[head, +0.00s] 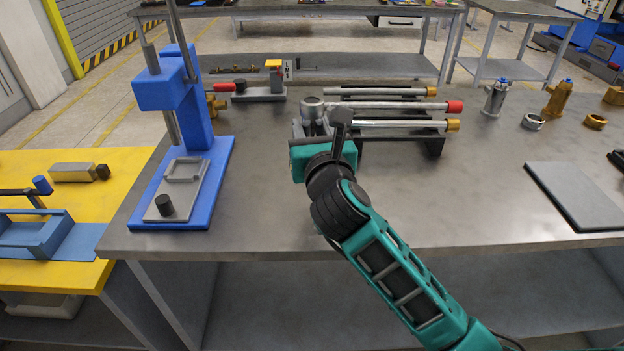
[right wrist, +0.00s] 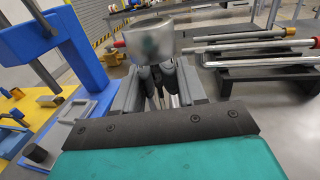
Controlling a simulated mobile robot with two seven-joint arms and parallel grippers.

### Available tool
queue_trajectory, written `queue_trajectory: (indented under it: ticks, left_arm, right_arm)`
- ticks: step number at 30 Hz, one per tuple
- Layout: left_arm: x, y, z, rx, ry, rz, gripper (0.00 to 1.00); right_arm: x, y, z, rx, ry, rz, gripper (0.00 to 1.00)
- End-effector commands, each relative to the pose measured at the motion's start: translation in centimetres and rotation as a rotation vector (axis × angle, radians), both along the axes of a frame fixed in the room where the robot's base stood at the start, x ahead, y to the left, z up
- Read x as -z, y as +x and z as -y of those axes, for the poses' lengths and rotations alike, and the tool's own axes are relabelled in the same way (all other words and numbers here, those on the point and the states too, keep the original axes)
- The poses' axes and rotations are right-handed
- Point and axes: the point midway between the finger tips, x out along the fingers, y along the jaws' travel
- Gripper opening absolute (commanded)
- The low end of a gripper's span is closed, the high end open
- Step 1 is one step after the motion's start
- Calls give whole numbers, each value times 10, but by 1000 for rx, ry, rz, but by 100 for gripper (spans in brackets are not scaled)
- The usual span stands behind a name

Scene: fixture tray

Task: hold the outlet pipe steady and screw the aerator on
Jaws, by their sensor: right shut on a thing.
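My right gripper (head: 317,124) reaches in over the middle of the table. In the right wrist view its dark fingers (right wrist: 162,72) are shut on a silver round part (right wrist: 150,42), which looks like the aerator. That part also shows in the head view (head: 312,104), just beyond the fingers. I cannot tell which is the outlet pipe. The held part looks apart from them. My left gripper is not seen.
A blue press stand (head: 205,150) is at the left. A small fixture with a red handle (head: 260,92) stands behind. Silver (head: 495,97) and brass (head: 557,98) fittings and a silver ring (head: 533,121) are at the right, behind a grey mat (head: 580,195).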

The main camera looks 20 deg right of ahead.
Motion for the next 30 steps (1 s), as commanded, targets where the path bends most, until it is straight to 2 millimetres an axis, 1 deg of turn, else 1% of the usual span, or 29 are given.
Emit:
queue_trajectory:
  ticks: [1,3,6,9,18,20,25,27,30]
  left_arm:
    - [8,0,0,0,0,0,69]
    - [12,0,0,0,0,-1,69]
    - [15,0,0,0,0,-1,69]
    - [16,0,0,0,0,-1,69]
    - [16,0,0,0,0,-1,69]
    - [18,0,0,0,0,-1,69]
    - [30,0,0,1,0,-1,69]
    - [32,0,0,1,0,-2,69]
    - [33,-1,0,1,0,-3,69]
  right_arm:
    - [16,0,0,-1,-2,0,0]
    - [29,0,0,-1,-2,2,0]
    - [41,0,0,-1,-1,3,0]
    - [46,0,0,-1,0,5,0]
    - [46,0,0,-1,1,5,0]
    - [52,0,0,-1,1,3,0]
    - [80,0,0,-1,0,2,0]
    - [87,0,0,-1,0,3,0]
    - [89,0,-1,-2,2,4,0]
